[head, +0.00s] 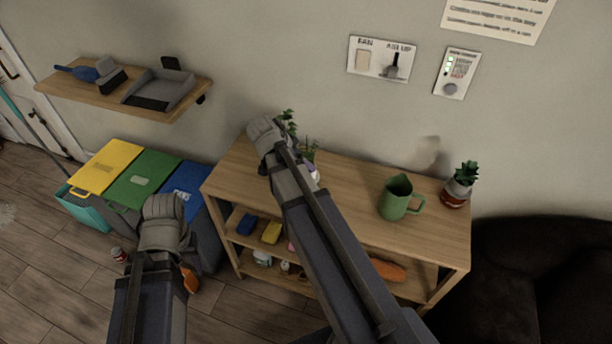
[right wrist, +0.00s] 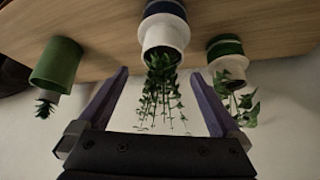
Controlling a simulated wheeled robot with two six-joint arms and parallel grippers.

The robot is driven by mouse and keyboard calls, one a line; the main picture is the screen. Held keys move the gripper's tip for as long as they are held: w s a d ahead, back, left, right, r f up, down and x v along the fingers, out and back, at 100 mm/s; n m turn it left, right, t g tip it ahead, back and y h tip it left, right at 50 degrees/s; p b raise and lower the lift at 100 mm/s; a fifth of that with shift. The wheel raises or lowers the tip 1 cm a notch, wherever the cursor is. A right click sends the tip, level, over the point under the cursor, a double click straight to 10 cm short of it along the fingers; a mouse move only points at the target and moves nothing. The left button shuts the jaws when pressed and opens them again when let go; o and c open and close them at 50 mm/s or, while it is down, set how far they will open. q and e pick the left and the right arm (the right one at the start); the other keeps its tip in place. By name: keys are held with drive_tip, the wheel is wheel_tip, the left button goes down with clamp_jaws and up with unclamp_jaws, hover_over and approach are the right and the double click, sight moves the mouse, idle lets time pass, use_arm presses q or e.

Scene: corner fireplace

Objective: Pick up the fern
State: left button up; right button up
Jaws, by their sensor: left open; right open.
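The fern (right wrist: 160,95) has fine drooping-looking fronds in a white pot with a dark blue-green band; the right wrist view is upside down. In the head view the fern (head: 310,149) stands on the shelf top, partly hidden by my right arm. My right gripper (right wrist: 158,73) is open, its purple fingers apart on either side of the fronds, with nothing held. In the head view it is mostly hidden behind my arm. My left gripper (head: 190,279) is low, left of the shelf, mostly hidden by its arm, with an orange tip showing; it is away from the fern.
A leafy plant (right wrist: 236,102) stands close beside the fern. A green mug (head: 397,199) and a succulent (head: 460,184) stand farther right on the wooden shelf unit (head: 345,180). Coloured bins (head: 146,177) are at left, and a dark sofa (head: 550,270) is at right.

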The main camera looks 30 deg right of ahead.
drive_tip(key=b+x, duration=0.4)
drive_tip(key=x, duration=0.1)
drive_tip(key=shift+w+a+f, duration=0.15)
drive_tip(key=shift+a+f, duration=0.1)
drive_tip(key=shift+r, duration=0.1)
drive_tip(key=shift+c, duration=0.2)
clamp_jaws()
idle(0.4)
